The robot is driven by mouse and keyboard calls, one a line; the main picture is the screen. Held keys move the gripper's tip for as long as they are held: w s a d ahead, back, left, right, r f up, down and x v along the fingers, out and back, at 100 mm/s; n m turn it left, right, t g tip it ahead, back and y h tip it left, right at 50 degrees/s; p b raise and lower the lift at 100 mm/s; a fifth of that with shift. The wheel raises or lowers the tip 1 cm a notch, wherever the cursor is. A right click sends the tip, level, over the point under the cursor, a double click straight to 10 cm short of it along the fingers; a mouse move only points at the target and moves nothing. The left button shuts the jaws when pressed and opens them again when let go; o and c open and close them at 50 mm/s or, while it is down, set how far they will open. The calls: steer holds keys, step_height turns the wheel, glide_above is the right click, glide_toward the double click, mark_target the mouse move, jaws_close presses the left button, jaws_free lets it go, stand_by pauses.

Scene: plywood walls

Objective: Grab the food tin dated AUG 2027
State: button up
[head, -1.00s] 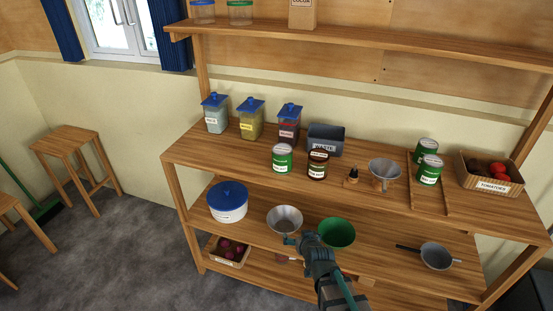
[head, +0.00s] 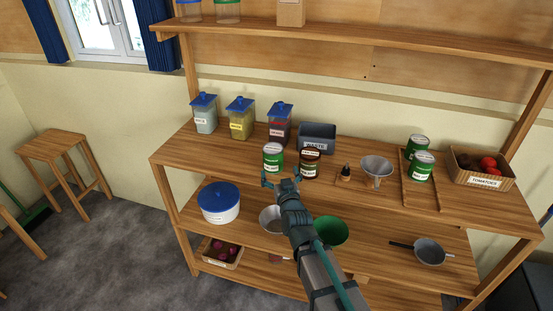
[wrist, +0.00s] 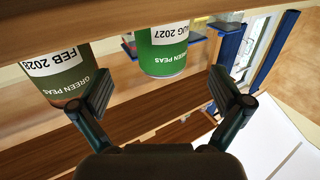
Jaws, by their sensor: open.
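A green tin labelled AUG 2027 and GREEN PEAS (wrist: 163,52) stands on the upper tabletop of the shelf unit; it shows in the head view (head: 273,158) just beyond my gripper (head: 281,178). In the wrist view my gripper (wrist: 163,92) is open, with the tin ahead between the spread fingers but not held. A darker brown-green GREEN PEAS tin (wrist: 55,72), dated FEB with the last year digit unclear, stands beside it. That tin also shows in the head view (head: 310,165), right of the green one.
Lidded jars (head: 240,119) and a grey bin (head: 317,137) stand behind the tins. Bowls sit on the shelf below.

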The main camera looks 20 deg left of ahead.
mark_target(273, 158)
steer(key=p+x, duration=0.3)
steer(key=x, duration=0.6)
steer(key=shift+a+f, duration=0.1)
steer(key=shift+f, duration=0.05)
steer(key=shift+s, duration=0.1)
steer(key=c, duration=1.5)
steer(key=shift+c, duration=0.4)
steer(key=shift+b, duration=0.45)
